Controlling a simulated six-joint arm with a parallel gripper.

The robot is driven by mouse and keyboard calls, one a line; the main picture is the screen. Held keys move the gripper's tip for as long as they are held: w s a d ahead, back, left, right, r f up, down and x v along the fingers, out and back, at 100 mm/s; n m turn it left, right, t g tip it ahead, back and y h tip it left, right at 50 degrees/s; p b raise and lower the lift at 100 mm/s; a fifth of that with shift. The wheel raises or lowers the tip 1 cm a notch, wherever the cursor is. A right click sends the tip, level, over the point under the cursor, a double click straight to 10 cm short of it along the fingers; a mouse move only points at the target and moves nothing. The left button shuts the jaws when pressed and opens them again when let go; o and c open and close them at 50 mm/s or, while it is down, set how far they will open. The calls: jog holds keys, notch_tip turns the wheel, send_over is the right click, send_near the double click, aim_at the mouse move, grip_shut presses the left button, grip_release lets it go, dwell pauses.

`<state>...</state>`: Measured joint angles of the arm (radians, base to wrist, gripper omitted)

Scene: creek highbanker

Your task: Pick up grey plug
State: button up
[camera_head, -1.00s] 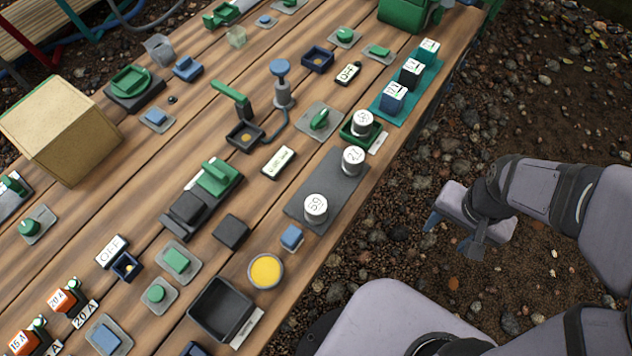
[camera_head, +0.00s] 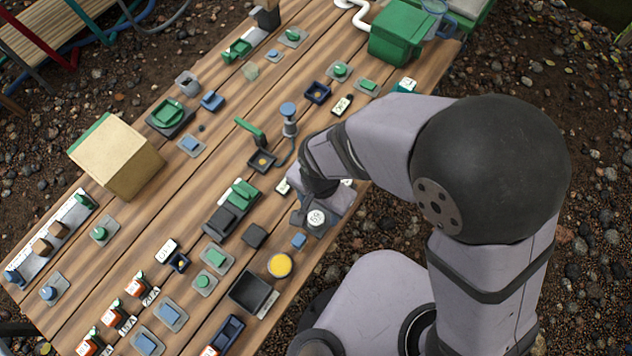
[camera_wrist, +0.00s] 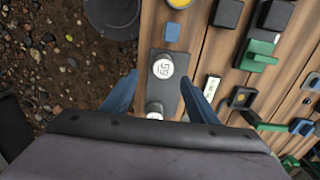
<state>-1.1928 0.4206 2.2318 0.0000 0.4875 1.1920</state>
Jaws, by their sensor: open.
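No object is clearly marked as the grey plug. Candidates are a small dark grey block (camera_head: 255,236) lying alone on the bench and a lighter grey piece (camera_head: 187,84) at the upper left. My gripper, seen in the wrist view (camera_wrist: 159,77), is open with its blue fingers apart and nothing held. It is above the dark grey mat (camera_wrist: 157,90), which bears round grey weights. One weight, marked 59 (camera_wrist: 162,67), shows between the fingers; it also shows in the head view (camera_head: 316,218). The small dark block also shows in the wrist view (camera_wrist: 228,13). My arm hides part of the mat.
A blue cube (camera_head: 298,240), yellow button (camera_head: 280,265) and black tray (camera_head: 252,292) lie near the mat. A green-handled unit (camera_head: 240,194) and a blue-topped post (camera_head: 289,118) stand farther left and back. A wooden box (camera_head: 117,157) stands at the left.

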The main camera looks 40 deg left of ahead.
aim_at(316, 217)
jog(key=shift+s+a+r, duration=0.25)
jog(key=shift+s, duration=0.2)
jog(key=shift+w+f+p, duration=0.2)
jog(key=shift+f+p, duration=0.65)
jog(key=shift+f, duration=2.85)
jog(key=c, duration=1.2)
